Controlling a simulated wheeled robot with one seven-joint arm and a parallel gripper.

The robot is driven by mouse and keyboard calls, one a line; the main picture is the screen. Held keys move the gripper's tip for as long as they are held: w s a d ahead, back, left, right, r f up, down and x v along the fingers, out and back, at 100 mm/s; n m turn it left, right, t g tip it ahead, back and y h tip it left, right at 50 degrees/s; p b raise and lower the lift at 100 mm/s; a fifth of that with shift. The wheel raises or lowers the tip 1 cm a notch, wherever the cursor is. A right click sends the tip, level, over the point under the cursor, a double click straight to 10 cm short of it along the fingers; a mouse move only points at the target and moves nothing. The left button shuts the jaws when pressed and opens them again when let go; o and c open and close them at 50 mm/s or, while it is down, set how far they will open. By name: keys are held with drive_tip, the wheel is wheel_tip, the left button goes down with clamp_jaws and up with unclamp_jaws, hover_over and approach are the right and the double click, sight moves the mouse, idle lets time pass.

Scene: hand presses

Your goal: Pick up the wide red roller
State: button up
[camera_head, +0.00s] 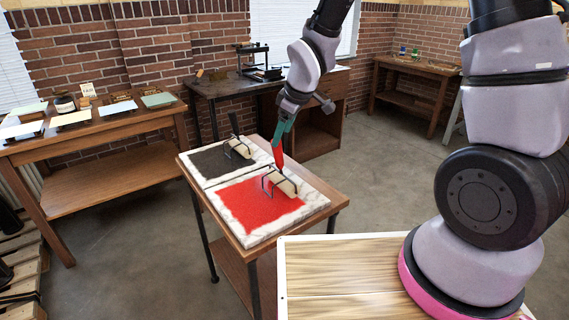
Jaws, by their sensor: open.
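The wide red roller (278,200) rests at the right side of the red ink slab (255,203) on the small wooden table. It has a pale cylinder, a thin wire frame and a red handle (278,152) that stands up from it. My gripper (284,127) is at the upper part of the red handle, its teal fingers pointing down. The fingers overlap the handle in this view, and I cannot tell whether they touch it. My gripper is open.
A second roller (238,149) with a black handle lies on the dark ink slab (215,162) behind the red slab. A wooden table (110,130) with papers stands at left. A desk with a press (258,70) stands behind. A wooden board (340,275) lies in front.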

sight(278, 154)
drive_tip(key=x, duration=0.5)
drive_tip(key=shift+w+f, duration=0.1)
drive_tip(key=shift+f, duration=0.05)
drive_tip(key=x, duration=0.5)
drive_tip(key=shift+w+a, duration=0.15)
drive_tip(key=shift+w, duration=0.05)
clamp_jaws()
